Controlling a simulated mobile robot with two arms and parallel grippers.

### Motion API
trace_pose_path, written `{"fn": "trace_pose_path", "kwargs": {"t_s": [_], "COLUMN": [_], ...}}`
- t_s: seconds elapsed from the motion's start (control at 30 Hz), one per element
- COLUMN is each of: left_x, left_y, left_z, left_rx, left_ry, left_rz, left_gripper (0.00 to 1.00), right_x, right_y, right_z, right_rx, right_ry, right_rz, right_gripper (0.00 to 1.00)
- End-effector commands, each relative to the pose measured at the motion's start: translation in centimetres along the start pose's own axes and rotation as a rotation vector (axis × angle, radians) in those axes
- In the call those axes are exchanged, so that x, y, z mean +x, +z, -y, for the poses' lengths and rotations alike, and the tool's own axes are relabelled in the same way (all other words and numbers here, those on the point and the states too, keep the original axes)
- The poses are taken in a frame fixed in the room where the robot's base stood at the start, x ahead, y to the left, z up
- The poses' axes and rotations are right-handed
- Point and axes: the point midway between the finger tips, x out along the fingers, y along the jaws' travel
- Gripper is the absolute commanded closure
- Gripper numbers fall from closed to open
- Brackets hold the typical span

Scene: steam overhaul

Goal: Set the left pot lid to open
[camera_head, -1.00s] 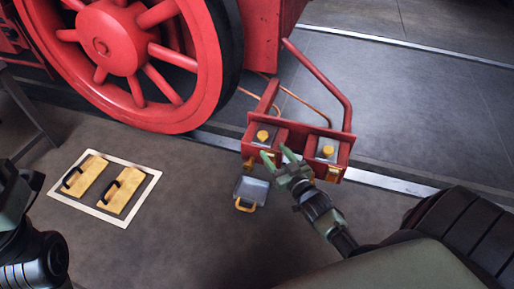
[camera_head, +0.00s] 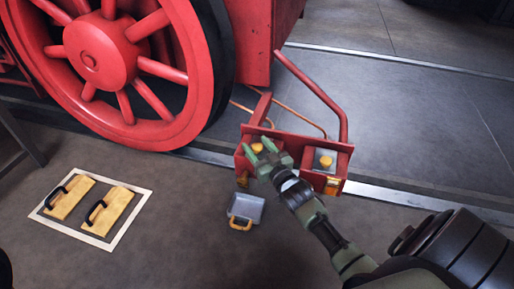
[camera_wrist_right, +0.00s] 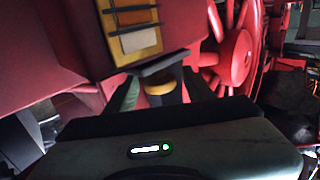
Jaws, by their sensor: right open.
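The left pot with its yellow-knobbed lid (camera_head: 257,147) sits at the left end of a red bracket (camera_head: 294,147). The lid is partly hidden behind my right gripper (camera_head: 260,152), whose green fingers are open and reach over that left end. In the right wrist view a yellow knob (camera_wrist_right: 161,92) shows between the spread fingers (camera_wrist_right: 160,95). I cannot tell whether they touch it. The right pot's lid (camera_head: 326,161) looks closed, its yellow knob upright. My left gripper is not in view.
Two yellow blocks with black handles (camera_head: 110,210) lie in a white-framed area (camera_head: 140,205). A large red wheel (camera_head: 97,58) stands behind. A red bent pipe (camera_head: 318,85) rises behind the bracket.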

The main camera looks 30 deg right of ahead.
Motion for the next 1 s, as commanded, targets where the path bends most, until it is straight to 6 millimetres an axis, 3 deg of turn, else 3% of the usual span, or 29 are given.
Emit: {"fn": "trace_pose_path", "kwargs": {"t_s": [0.07,0.27,1.0], "left_x": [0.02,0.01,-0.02], "left_y": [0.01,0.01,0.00], "left_z": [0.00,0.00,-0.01], "left_rx": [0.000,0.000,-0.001], "left_ry": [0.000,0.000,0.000], "left_rz": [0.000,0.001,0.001], "left_gripper": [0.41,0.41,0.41], "right_x": [-0.02,-0.04,-0.07], "right_y": [-0.01,0.01,0.06], "right_z": [0.00,0.01,0.03], "right_rx": [0.000,0.000,0.001], "right_ry": [0.000,0.000,0.000], "right_rz": [0.000,0.000,0.001], "right_gripper": [0.47,0.99,1.00]}}
